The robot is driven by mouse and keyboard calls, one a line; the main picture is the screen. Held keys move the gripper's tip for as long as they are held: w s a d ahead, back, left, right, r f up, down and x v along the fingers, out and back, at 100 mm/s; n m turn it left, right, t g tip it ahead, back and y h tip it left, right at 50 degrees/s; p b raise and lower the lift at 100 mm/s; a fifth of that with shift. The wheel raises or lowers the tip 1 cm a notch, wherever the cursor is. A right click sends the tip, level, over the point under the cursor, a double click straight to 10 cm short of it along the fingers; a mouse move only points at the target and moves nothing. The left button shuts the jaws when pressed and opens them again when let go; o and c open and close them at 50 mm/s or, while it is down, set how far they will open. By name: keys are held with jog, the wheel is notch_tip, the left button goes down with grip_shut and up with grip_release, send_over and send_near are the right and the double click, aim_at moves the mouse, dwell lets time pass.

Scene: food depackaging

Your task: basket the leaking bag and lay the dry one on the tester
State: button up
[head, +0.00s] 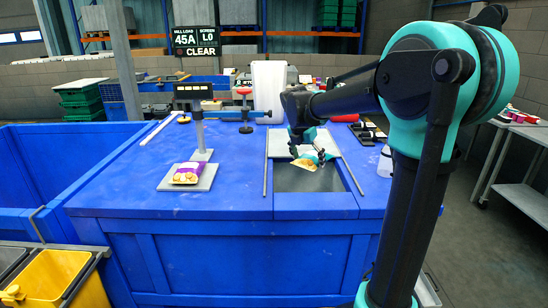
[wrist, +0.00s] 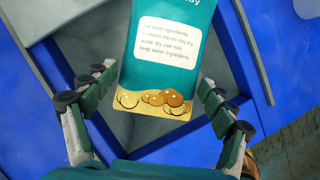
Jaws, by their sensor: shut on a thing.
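My gripper (head: 308,150) hangs over a grey recessed opening at the table's front right. It is shut on a teal bag (wrist: 160,85) with a white text label and a gold lower band with round pictures. That bag (head: 303,165) hangs tilted above the opening in the head view. I see no leak on either bag. Which container is the basket I cannot tell.
The grey opening (head: 300,183) lies between two metal rails. A large blue bin (head: 50,160) stands left and a yellow bin (head: 55,275) at front left. A red-topped fixture (head: 244,100) and clutter stand at the back. The blue table (head: 235,175) between plate and opening is clear.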

jog(key=shift+f, duration=2)
jog(key=o, duration=1.1)
jog(key=shift+o, duration=0.2)
jog(key=shift+r, duration=0.1)
jog(key=v, duration=1.1)
jog(key=shift+r, duration=0.4)
jog(key=shift+s+a, duration=0.15)
